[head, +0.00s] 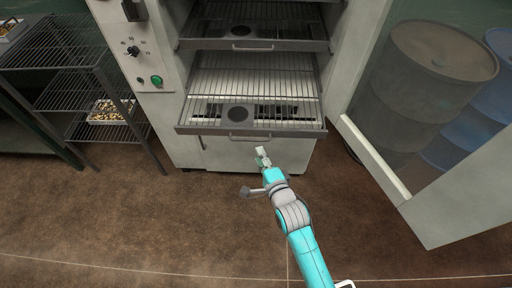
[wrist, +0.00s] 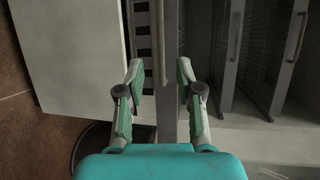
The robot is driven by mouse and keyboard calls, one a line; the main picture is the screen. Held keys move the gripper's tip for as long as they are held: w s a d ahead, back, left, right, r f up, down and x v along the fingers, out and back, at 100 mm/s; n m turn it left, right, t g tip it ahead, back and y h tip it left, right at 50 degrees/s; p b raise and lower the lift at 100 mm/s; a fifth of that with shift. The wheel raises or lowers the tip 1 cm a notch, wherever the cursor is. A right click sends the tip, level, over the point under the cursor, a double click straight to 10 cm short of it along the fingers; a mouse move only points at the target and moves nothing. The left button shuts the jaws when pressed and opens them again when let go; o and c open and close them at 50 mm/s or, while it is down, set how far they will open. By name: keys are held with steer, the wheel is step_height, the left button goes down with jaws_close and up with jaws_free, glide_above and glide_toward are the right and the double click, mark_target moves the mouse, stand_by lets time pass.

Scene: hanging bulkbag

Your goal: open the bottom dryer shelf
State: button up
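The bottom dryer shelf (head: 314,128) is a wire rack with a grey front rail, low in the open dryer cabinet. Its front rail stands out past the cabinet's front edges. A bar handle (head: 250,138) is fixed on that rail. My gripper (head: 262,152) is just in front of and below the handle, slightly to its right. In the wrist view my gripper (wrist: 161,72) is open, its two green-padded fingers apart on either side of a thin upright bar, which looks like the handle (wrist: 160,35). Contact with it cannot be told.
Another shelf (head: 310,45) with its own handle is above. The dryer door (head: 460,195) stands open on the right, with drums (head: 430,75) behind its glass. A wire rack cart (head: 85,85) with a tray (head: 108,112) stands at left. The brown floor in front is clear.

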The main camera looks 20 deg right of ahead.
steer(key=shift+s+d+r, duration=0.1)
steer(key=shift+s+r, duration=0.1)
steer(key=shift+s, duration=0.85)
steer(key=shift+s+d+r, duration=0.1)
steer(key=shift+s+r, duration=0.1)
steer(key=shift+s, duration=0.85)
steer(key=s+d+f+n, duration=0.2)
steer(key=s+n, duration=0.2)
steer(key=s, duration=0.7)
steer(key=s+r+n, duration=0.3)
steer(key=s+n, duration=0.1)
steer(key=s, duration=0.4)
steer(key=s+d+r+n+h, duration=0.1)
steer(key=s+r+n, duration=0.2)
steer(key=s+n, duration=0.2)
steer(key=s+d+r+n+g, duration=0.1)
steer(key=s+r+n, duration=0.2)
steer(key=s, duration=0.9)
steer(key=shift+r+n, duration=0.15)
steer(key=shift+n, duration=0.75)
steer(key=shift+s, duration=0.1)
